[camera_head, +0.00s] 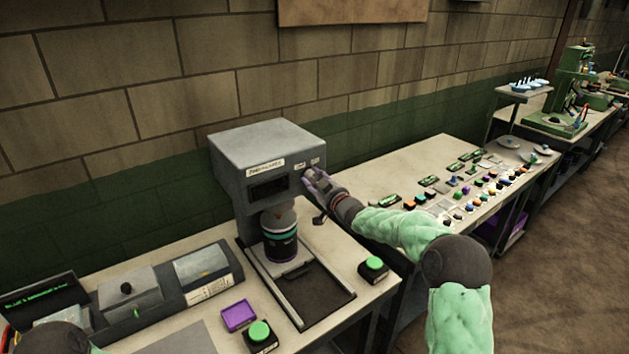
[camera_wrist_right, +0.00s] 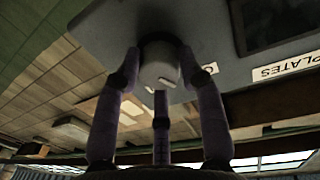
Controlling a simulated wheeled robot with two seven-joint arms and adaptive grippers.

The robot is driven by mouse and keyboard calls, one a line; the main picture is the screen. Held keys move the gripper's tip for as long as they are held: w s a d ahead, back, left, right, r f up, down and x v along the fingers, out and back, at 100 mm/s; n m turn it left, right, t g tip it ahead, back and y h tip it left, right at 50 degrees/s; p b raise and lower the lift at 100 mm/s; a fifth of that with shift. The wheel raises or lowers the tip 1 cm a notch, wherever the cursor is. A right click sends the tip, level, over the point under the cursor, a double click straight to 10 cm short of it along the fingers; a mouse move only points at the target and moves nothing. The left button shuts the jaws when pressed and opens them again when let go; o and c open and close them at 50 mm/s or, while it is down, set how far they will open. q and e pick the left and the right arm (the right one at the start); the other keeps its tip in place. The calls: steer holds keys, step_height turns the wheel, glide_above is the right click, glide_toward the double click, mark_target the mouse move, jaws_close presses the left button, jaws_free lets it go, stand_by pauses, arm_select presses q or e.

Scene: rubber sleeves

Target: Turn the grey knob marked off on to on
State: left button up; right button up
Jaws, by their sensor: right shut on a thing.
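The grey knob (camera_wrist_right: 160,66) sits on the front face of the grey machine (camera_head: 262,137), at the upper right of that face, near small white labels (camera_head: 300,165). My right gripper (camera_head: 314,180) has its purple fingers around the knob; they hide it in the head view. In the right wrist view the fingers of my right gripper (camera_wrist_right: 160,75) are closed about the knob's sides. Part of one label shows beside the knob, too cut off to read. I cannot tell the knob's turn angle. My left gripper is not in view; only part of my left arm shows at the lower left.
A black cylinder (camera_head: 280,240) stands under the machine's head. Green push buttons (camera_head: 374,264) stand on the bench, one beside a purple tray (camera_head: 239,316). A right-hand table (camera_head: 390,172) carries many small coloured parts. A dark lever (camera_head: 320,217) sticks out below my right gripper.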

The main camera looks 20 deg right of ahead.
steer(key=shift+r, duration=0.1)
steer(key=shift+r+m+p, duration=0.15)
steer(key=shift+m+p, duration=0.95)
steer(key=shift+p, duration=0.1)
steer(key=m+p, duration=0.4)
steer(key=shift+r+g, duration=0.1)
steer(key=shift+g, duration=0.2)
steer(key=m+p, duration=0.3)
steer(key=shift+d, duration=0.1)
steer(key=shift+m+p, duration=0.95)
steer(key=shift+m, duration=0.15)
steer(key=shift+y, duration=0.4)
steer(key=o, duration=1.2)
steer(key=shift+w+f, duration=0.1)
steer(key=shift+f, duration=0.1)
steer(key=shift+c, duration=0.2)
